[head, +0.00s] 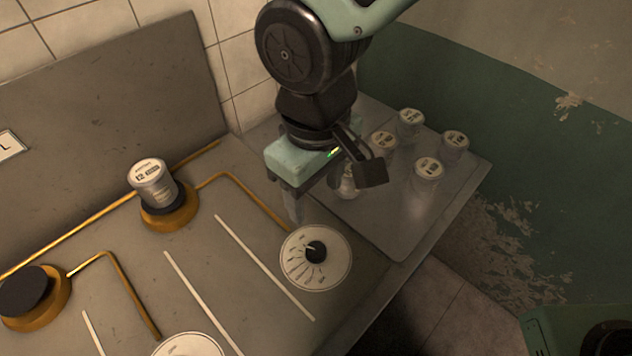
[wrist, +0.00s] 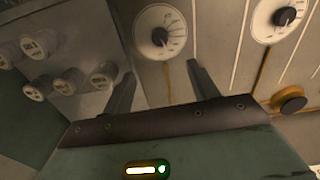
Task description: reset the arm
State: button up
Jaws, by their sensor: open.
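My gripper (head: 294,205) hangs above the bench, just behind and left of the nearer full dial in the head view. In the wrist view its two fingers (wrist: 162,74) are spread apart with nothing between them. The gripper is open and empty. A lidded glass jar (head: 157,190) stands upright on an orange-rimmed burner (head: 170,215) to the left, apart from the gripper. The dial (head: 335,274) has a black knob with its pointer toward the upper left in the head view; it also shows beyond the fingers in the wrist view (wrist: 152,22).
Several lidded jars (head: 427,172) stand on a grey side plate (head: 405,238) at the right, one partly hidden behind my wrist. An empty burner (head: 40,312) and a second dial (head: 190,346) lie at left. A back panel (head: 150,85) rises behind.

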jog(key=shift+r, duration=0.45)
jog(key=s+d+r+m, duration=0.1)
jog(key=s+d, duration=0.2)
jog(key=d, duration=0.5)
jog(key=s+d+r+m, duration=0.1)
jog(key=s+d, duration=0.2)
jog(key=d, duration=0.4)
jog(key=shift+d+y, duration=0.3)
jog(key=shift+d, duration=0.1)
jog(key=shift+r, duration=0.1)
